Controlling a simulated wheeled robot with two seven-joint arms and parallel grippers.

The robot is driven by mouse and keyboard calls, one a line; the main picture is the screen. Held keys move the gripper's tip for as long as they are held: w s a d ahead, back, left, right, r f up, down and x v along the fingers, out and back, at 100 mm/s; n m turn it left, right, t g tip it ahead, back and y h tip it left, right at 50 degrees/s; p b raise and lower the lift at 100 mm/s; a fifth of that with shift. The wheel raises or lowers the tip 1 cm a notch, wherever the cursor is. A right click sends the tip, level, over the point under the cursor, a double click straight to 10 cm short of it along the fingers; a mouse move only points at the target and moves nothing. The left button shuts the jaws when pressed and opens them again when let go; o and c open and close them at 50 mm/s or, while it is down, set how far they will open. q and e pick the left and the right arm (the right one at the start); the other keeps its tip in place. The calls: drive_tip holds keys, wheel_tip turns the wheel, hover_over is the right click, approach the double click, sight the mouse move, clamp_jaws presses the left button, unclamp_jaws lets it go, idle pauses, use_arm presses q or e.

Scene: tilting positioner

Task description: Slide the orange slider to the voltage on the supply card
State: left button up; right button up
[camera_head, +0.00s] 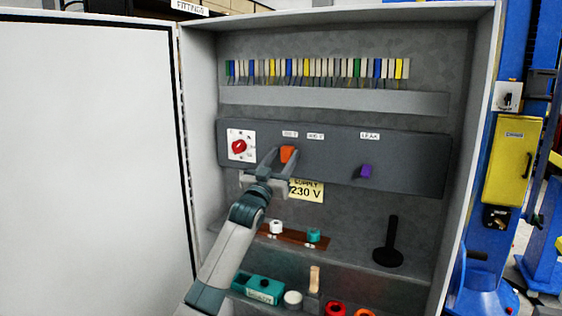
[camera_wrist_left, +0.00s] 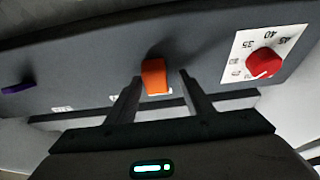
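The orange slider (camera_head: 287,154) sits on the dark panel (camera_head: 420,165) inside the cabinet, below a small white voltage label (camera_head: 290,134). A second label (camera_head: 315,136) is just to its right. The yellow supply card (camera_head: 306,190) reads "SUPPLY 230 V". My left gripper (camera_head: 281,158) is at the slider. In the left wrist view the orange slider (camera_wrist_left: 154,76) stands between the open fingertips (camera_wrist_left: 159,80), with gaps on both sides. My right gripper is in neither view.
A red knob (camera_head: 239,146) on a white dial is left of the slider. A purple slider (camera_head: 366,171) under the "LEAK" label is right. The open cabinet door (camera_head: 90,150) stands left.

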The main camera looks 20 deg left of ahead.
use_arm(q)
drive_tip(key=shift+s+d, duration=0.1)
drive_tip(key=shift+b+v, duration=0.45)
drive_tip(key=shift+v, duration=0.3)
drive_tip(key=b+v, duration=0.6)
drive_tip(key=v, duration=0.9)
drive_tip(key=shift+s+f, duration=0.25)
drive_tip(key=shift+s, duration=0.05)
